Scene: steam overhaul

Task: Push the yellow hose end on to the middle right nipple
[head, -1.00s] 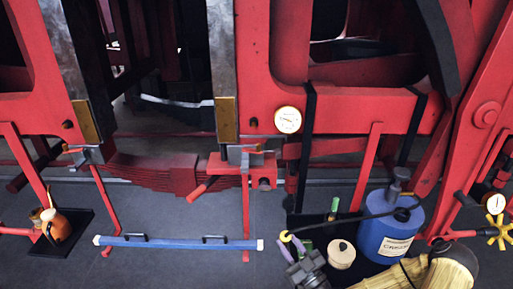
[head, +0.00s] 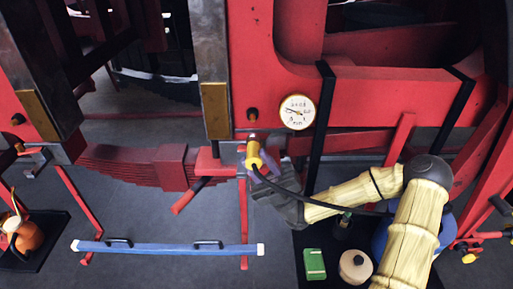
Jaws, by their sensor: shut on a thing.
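The yellow hose end (head: 254,156) is held roughly upright below the red frame, just right of the brass plate's lower end. My gripper (head: 260,168), with purple fingers, is shut on it. The black hose (head: 325,209) runs from it to the right, along my arm. A small nipple-like stub (head: 252,115) shows on the red beam, above the hose end and apart from it in the picture. Grey metal (head: 253,138) shows right at the top of the hose end. I cannot tell whether that metal is a nipple or whether the two touch.
A pressure gauge (head: 298,112) is on the beam to the right. A red handle (head: 190,195) juts out left of the gripper. A blue bar (head: 165,247) lies low in front. A blue canister (head: 447,225) stands behind my arm, by a black tray with a green box (head: 314,264).

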